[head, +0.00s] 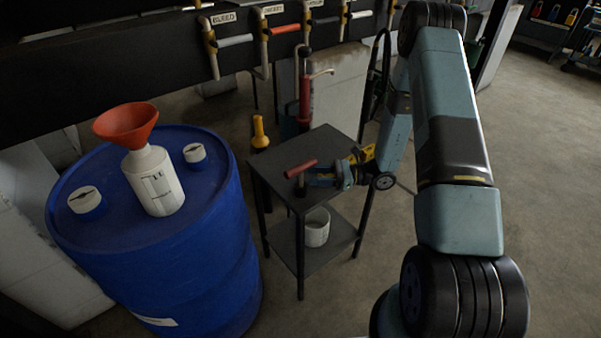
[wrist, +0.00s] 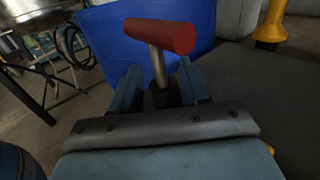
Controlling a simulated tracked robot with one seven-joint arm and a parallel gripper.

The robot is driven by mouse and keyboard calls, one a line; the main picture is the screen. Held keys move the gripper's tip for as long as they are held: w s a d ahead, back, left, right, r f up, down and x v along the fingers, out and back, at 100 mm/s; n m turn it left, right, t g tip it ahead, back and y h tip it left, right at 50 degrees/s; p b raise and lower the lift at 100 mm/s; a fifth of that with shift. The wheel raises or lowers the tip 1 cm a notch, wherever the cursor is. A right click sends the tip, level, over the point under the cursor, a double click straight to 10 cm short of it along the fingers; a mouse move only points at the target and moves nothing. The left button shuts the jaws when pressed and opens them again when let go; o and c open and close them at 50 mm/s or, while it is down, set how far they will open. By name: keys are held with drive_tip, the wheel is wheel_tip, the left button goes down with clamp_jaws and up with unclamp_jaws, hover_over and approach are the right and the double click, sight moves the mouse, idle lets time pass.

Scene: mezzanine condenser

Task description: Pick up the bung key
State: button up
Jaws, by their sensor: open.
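The bung key has a red bar handle on a metal shaft. In the head view the bung key (head: 301,168) stands upright on the small dark side table (head: 268,176), near its left front part. My gripper (head: 312,180) reaches in from the right at the level of the tabletop. In the wrist view the bung key (wrist: 160,38) rises between the two blue fingers of my gripper (wrist: 158,85). The fingers are open, one on each side of the shaft, below the red handle. I cannot tell whether either finger touches the shaft. The key's lower end is mostly hidden.
A blue drum (head: 215,230) stands left of the table, with a white bottle (head: 157,185) and red funnel (head: 126,122) on top. A white pot (head: 316,228) sits on the lower shelf. Valve handles (head: 286,29) line the pipework behind. A yellow object (head: 259,132) stands behind the table.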

sight(302, 176)
drive_tip(key=shift+a, duration=2.55)
clamp_jaws()
